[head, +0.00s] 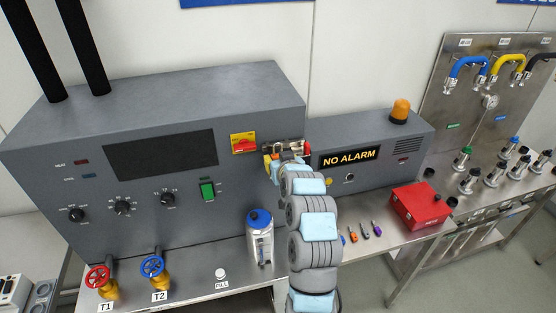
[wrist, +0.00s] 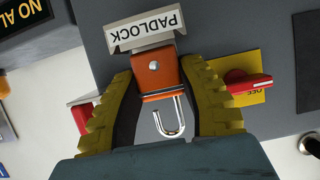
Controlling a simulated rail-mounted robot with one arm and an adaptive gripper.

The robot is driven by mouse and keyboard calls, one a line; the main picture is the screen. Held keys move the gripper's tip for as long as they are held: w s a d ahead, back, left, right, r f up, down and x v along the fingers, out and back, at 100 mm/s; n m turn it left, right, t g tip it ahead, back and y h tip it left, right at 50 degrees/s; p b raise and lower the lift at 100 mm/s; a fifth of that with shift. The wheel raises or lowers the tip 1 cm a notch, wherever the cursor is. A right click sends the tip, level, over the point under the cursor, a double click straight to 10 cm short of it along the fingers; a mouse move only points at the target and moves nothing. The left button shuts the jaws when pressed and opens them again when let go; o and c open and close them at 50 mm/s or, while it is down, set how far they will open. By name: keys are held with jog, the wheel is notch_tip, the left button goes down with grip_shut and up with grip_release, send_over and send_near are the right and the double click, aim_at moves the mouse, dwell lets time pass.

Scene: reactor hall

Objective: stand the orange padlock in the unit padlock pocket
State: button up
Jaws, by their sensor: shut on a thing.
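The orange padlock (wrist: 156,75) is between the yellow fingers of my gripper (wrist: 155,90) in the wrist view, and the gripper is shut on it. Its steel shackle (wrist: 170,116) points back toward my palm and appears open. The far end of the body meets the grey holder marked PADLOCK (wrist: 141,45). I cannot tell whether it is inside the pocket or just in front of it. In the head view my gripper (head: 287,158) is at the right front of the large grey unit (head: 75,150), and the padlock is too small to make out.
A red switch on a yellow plate (head: 244,142) is close left of the gripper; its handle (wrist: 250,84) shows beside a finger. Another red item (wrist: 81,117) is beside the other finger. The NO ALARM box (head: 372,140) stands right. A blue-topped canister (head: 260,238) stands below.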

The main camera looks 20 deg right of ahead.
jog(key=shift+f+b, duration=1.05)
jog(key=shift+f, duration=0.1)
dwell(2.2)
jog(key=o, duration=1.2)
jog(key=shift+r, duration=0.1)
jog(key=shift+s+a, duration=0.1)
jog(key=shift+s, duration=0.3)
jog(key=v, duration=1.1)
jog(key=shift+d+r, duration=0.25)
jog(key=shift+r, duration=0.15)
